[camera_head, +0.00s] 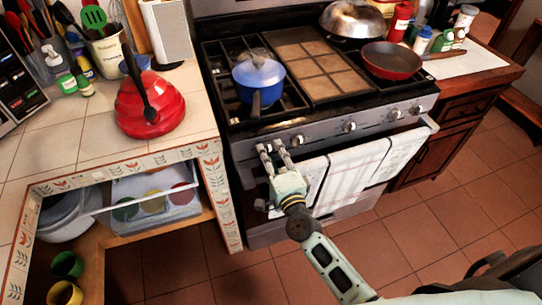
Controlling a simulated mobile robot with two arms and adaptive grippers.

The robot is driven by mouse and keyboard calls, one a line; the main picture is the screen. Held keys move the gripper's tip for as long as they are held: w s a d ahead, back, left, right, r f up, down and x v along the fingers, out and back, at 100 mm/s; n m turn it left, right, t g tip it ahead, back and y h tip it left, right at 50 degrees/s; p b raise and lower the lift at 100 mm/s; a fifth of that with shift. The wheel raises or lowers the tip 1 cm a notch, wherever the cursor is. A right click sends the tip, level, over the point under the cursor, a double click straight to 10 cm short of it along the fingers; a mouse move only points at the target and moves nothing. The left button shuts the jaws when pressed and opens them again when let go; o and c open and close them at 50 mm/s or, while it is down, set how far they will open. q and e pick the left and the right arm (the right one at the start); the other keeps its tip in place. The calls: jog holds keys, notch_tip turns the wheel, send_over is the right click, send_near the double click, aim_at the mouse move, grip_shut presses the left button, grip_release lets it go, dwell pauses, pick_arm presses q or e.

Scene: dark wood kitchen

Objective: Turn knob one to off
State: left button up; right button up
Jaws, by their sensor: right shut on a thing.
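The stove (240,150) has a row of round knobs along its front panel. My right gripper (271,149) reaches up to the left end of this panel. Its two fingers are closed around the leftmost knob, which the fingers mostly hide. The knob's pointer direction cannot be made out. A second knob (298,140) shows just right of the fingers, and another knob (348,126) is farther right. My left gripper is not in view.
A blue pot (259,80) with its handle toward the front stands on the left burner. A red pan (391,60) is on the right. Towels (353,172) hang on the oven handle right of my arm. A red kettle (150,103) stands on the left counter.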

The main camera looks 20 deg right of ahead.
jog(key=shift+s+f, duration=0.15)
jog(key=shift+f, duration=0.3)
jog(key=o, duration=0.9)
jog(key=shift+o, duration=0.9)
jog(key=shift+r, duration=0.1)
jog(key=shift+r, duration=0.1)
